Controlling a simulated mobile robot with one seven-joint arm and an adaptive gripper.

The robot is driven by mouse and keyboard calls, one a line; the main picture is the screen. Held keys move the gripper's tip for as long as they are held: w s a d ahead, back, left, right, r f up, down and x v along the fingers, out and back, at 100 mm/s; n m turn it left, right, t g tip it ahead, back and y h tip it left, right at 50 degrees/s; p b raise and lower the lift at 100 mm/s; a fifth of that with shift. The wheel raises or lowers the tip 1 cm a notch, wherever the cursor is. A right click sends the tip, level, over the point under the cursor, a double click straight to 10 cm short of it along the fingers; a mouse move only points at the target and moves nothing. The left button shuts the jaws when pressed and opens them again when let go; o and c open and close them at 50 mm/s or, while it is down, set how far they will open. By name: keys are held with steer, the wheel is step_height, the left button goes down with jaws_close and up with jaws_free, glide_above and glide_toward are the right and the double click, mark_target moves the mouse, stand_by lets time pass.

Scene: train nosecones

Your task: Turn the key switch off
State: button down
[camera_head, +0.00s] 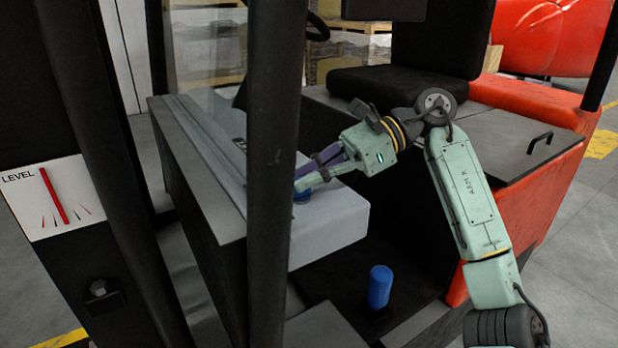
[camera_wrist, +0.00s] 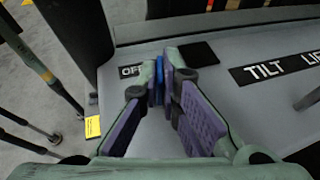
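The key switch (camera_wrist: 159,80) is a blue piece on the grey console, beside a black label (camera_wrist: 131,71) reading "OF", the rest of it covered by a finger. My gripper (camera_wrist: 160,84) has its two fingertips on either side of the blue piece, closed against it. In the head view my gripper (camera_head: 306,183) reaches left over the console, and a bit of the blue key switch (camera_head: 301,196) shows under its fingertips. A dark post hides part of the console there.
The grey console (camera_head: 330,222) carries "TILT" (camera_wrist: 264,71) and "LI" labels to the right of the switch. A blue cylinder (camera_head: 380,286) stands on the dark floor below. A dark post (camera_head: 272,150) and a black seat (camera_head: 400,88) are close to my arm.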

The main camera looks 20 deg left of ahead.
mark_target(308, 194)
steer(key=shift+w+a+n+g+h+p, duration=0.15)
steer(key=shift+n+g+h+p, duration=0.4)
steer(key=shift+n+g+h, duration=0.85)
steer(key=shift+n, duration=0.3)
steer(key=c, duration=1.8)
jaws_free()
step_height(308, 194, up, 10)
